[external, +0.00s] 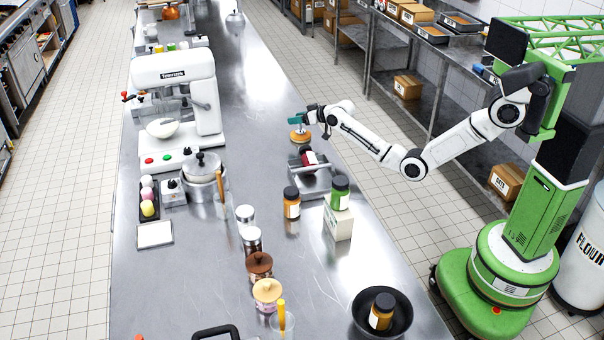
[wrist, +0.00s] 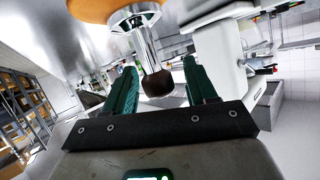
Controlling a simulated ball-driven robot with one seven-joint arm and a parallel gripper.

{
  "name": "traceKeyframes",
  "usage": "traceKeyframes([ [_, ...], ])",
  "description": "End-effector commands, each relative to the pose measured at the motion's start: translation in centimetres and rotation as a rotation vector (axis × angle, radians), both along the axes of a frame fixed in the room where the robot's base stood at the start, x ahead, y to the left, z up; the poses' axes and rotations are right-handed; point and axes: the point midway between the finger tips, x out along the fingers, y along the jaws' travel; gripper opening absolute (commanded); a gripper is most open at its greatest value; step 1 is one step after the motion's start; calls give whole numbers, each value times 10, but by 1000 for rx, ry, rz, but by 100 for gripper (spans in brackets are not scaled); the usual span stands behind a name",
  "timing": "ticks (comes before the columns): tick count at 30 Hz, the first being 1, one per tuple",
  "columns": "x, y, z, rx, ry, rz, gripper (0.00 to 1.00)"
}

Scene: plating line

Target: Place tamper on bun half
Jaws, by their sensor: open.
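The bun half (external: 300,137) is a round orange-brown disc near the table's right side in the external view. It is cut off at the top of the wrist view (wrist: 105,8). The tamper (wrist: 145,42) has a chrome foot, a metal stem and a dark knob. Its foot appears to rest against the bun half, with the knob pointing away from it. My gripper (external: 297,119) is just above the bun half, hiding most of the tamper there. In the wrist view its teal fingers (wrist: 159,78) are open, with the knob between them and visible gaps at both sides.
A white mixer (external: 178,95) stands to the left. A metal tray (external: 318,186) with a red-and-black item is close in front of the bun half. Jars (external: 292,204), a white box (external: 338,221) and a dark bowl (external: 400,318) stand nearer the camera. The steel table behind is fairly clear.

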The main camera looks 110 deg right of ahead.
Motion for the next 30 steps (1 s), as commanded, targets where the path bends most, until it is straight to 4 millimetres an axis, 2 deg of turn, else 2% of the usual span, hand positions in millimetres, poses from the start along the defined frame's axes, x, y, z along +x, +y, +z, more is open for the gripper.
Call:
traceKeyframes([
  [18, -63, 61, 35, 1, 1, 0, 57],
  [24, -74, 71, 42, 0, 0, 0, 57],
  [30, -76, 73, 43, 2, 2, 0, 57],
])
